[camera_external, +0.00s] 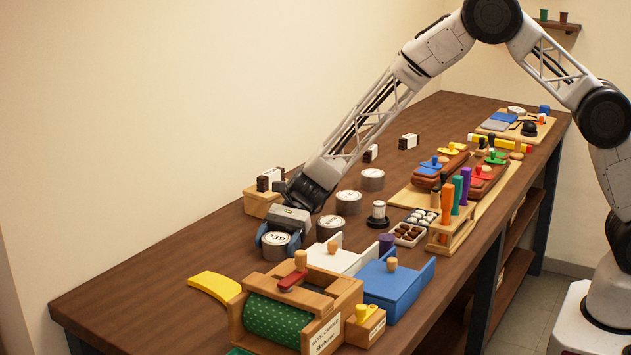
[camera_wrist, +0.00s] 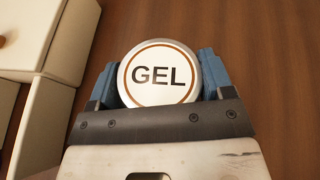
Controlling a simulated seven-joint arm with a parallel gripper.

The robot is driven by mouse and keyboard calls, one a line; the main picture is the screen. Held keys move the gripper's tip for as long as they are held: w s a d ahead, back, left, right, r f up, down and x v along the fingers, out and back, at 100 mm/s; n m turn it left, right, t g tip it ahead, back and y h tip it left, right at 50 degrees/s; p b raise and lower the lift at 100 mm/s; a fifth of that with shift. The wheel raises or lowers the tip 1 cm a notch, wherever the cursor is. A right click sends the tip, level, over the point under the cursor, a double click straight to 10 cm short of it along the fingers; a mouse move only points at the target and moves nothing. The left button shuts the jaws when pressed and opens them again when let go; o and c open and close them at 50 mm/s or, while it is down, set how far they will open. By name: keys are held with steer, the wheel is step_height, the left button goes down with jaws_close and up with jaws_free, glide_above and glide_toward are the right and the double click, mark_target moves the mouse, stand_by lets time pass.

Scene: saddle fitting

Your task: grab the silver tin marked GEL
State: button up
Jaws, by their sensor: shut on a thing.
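The silver tin marked GEL (camera_wrist: 158,76) has a round white lid with a brown ring and black letters. In the wrist view it sits between the two blue fingers of my gripper (camera_wrist: 158,80), which touch its sides. In the external view the GEL tin (camera_external: 276,245) is at the near end of a row of tins, with my gripper (camera_external: 277,240) shut around it. I cannot tell whether the tin rests on the table or is slightly raised.
Other silver tins stand behind it: one close by (camera_external: 330,227), another (camera_external: 348,203) and a farther one (camera_external: 372,179). A white box (camera_external: 335,258) and a wooden box with a green roller (camera_external: 270,321) are near. A yellow curved piece (camera_external: 214,286) lies left, with bare table beyond.

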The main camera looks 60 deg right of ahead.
mark_target(277, 237)
steer(key=shift+r, duration=5)
